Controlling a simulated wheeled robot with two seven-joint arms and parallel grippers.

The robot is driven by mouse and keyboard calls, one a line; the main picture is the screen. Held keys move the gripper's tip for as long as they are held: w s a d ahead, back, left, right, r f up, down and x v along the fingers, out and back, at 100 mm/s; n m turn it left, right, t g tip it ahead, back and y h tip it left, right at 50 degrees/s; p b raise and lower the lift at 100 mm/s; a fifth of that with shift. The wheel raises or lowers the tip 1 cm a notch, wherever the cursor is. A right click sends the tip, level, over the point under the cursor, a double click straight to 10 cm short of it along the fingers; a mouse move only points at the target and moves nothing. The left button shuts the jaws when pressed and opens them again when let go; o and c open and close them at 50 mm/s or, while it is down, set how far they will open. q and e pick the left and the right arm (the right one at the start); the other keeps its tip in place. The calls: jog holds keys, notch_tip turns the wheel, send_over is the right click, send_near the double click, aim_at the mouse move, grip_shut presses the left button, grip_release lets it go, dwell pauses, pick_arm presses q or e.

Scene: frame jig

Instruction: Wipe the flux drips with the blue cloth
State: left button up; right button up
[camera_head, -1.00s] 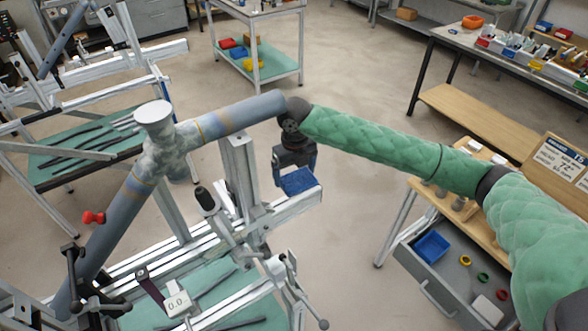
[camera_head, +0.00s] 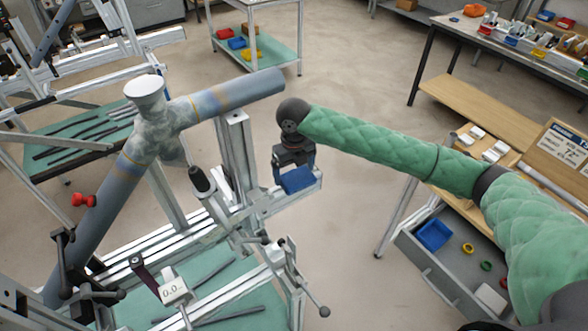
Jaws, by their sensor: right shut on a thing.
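My right gripper (camera_head: 296,166) is at the end of the green-sleeved arm and points down. It is shut on the blue cloth (camera_head: 297,180), which shows as a folded pad under the jaws. The gripper and cloth are in front of the right end of the jig's upper rail, just below the open end of the grey pipe (camera_head: 258,88). The pipe frame has brownish and bluish tinted bands near its welded joint (camera_head: 160,125). I cannot make out distinct flux drips. My left gripper does not show.
The jig's metal rails (camera_head: 225,215) carry clamps, a black-handled toggle clamp (camera_head: 199,180) and a gauge reading 0.0 (camera_head: 173,291). A wooden bench with an open drawer (camera_head: 440,255) stands at the right, holding a blue bin (camera_head: 433,234). Open floor lies between jig and bench.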

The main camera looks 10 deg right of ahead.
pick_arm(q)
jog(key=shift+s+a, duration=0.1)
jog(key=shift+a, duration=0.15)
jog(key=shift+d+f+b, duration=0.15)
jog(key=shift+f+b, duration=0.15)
pick_arm(e)
jog(key=shift+f, duration=0.95)
dwell(0.3)
jog(key=shift+w+a+f+p, duration=0.15)
jog(key=shift+w+p, duration=0.15)
jog(key=shift+p, duration=0.75)
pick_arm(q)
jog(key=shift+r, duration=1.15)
pick_arm(e)
jog(key=shift+s+f, duration=0.25)
jog(key=shift+s, duration=0.25)
